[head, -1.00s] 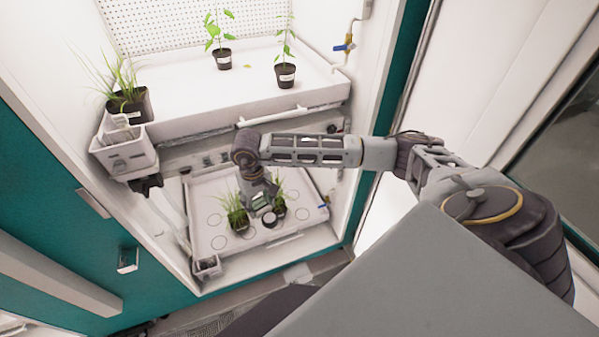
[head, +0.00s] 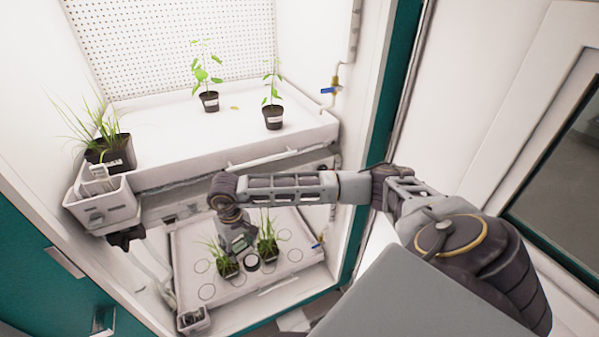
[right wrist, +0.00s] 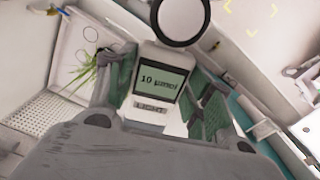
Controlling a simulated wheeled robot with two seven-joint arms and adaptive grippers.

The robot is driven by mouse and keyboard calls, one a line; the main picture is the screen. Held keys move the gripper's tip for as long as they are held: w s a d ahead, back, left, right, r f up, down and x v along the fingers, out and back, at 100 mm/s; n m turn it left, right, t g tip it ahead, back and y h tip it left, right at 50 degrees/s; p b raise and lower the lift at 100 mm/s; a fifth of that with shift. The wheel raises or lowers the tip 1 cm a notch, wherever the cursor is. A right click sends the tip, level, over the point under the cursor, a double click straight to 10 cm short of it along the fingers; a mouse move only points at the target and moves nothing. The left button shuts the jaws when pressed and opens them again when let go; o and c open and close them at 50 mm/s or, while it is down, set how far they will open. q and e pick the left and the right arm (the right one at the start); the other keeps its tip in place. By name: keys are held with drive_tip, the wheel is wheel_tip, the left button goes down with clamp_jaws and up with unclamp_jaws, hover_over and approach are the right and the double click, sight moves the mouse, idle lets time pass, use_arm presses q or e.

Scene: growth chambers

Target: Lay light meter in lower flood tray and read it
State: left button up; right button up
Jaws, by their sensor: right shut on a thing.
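My right gripper (head: 238,238) reaches down into the lower bay and is shut on the light meter (right wrist: 150,110). In the right wrist view the meter's pale body lies between the fingers. Its greenish display reads "10" with a blurred unit, and a label below says LIGHT. Its round, dark-rimmed sensor (right wrist: 180,16) points away from the gripper and shows in the head view (head: 252,263) between two potted grasses. The lower flood tray (head: 300,243) is white with printed circles. I cannot tell whether the meter touches it. My left gripper is not in view.
Grass pots stand left (head: 228,268) and right (head: 268,252) of the meter, very close to it. The upper tray (head: 170,142) overhangs with several plants. A white box (head: 102,208) hangs at its left corner. Free tray surface lies toward the right.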

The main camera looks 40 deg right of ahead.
sight(240, 248)
drive_tip(key=shift+s+a+f+b, duration=0.1)
drive_tip(key=shift+s+f+b, duration=0.15)
drive_tip(key=shift+f, duration=0.25)
wheel_tip(240, 248, down, 2)
drive_tip(key=shift+f+b, duration=0.1)
drive_tip(key=shift+b, duration=0.7)
wheel_tip(240, 248, down, 11)
drive_tip(key=s+b, duration=0.1)
drive_tip(key=b, duration=0.6)
drive_tip(key=shift+f+b, duration=0.15)
drive_tip(key=shift+b, duration=0.2)
drive_tip(key=shift+s, duration=0.1)
drive_tip(key=shift+f, duration=0.15)
